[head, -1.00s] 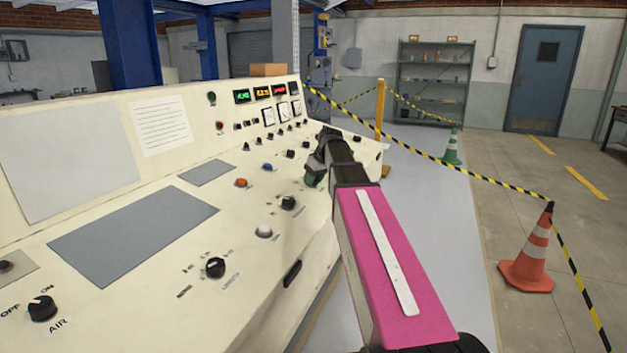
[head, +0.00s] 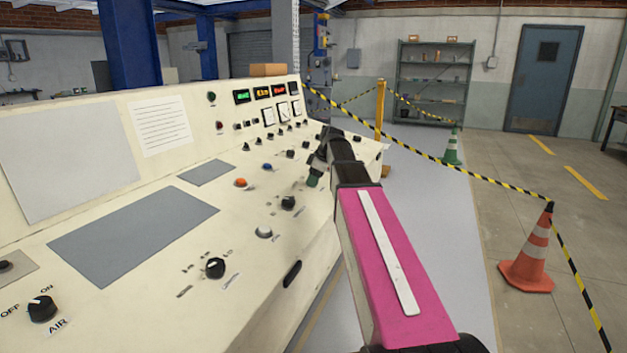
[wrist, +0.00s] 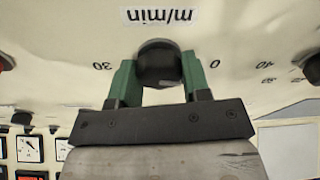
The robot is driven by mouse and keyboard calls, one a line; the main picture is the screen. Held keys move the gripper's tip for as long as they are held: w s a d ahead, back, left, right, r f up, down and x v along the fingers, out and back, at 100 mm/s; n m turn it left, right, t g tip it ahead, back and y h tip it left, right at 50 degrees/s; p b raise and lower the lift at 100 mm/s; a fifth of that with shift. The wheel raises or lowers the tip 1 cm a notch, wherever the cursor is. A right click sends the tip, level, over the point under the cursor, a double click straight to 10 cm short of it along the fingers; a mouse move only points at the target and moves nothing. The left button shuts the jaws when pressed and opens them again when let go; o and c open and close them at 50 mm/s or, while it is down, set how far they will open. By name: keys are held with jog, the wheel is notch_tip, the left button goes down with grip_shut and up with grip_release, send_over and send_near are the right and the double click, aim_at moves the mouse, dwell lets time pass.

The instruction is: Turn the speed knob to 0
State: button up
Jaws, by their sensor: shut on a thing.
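The speed knob (wrist: 159,58) is black and round. It sits on the cream panel in the wrist view, with an upside-down "m/min" label above it in the picture, "0" to its right and "30" to its left. My gripper (wrist: 158,80) has one green finger on each side of the knob and is shut on it. The knob's pointer mark cannot be made out. In the head view my gripper (head: 314,179) reaches down to the right part of the console, and the knob is hidden there.
The console (head: 150,265) carries several other knobs and buttons, including a black knob (head: 288,203) and a white button (head: 264,232) near the gripper. Lit displays (head: 262,92) stand on its back panel. Open floor, tape and an orange cone (head: 529,255) lie to the right.

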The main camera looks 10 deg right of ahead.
dwell(0.3)
jog(key=o, duration=0.9)
jog(key=v, duration=1)
jog(key=shift+s+d+r, duration=0.1)
jog(key=shift+d+r, duration=0.1)
jog(key=shift+r, duration=0.15)
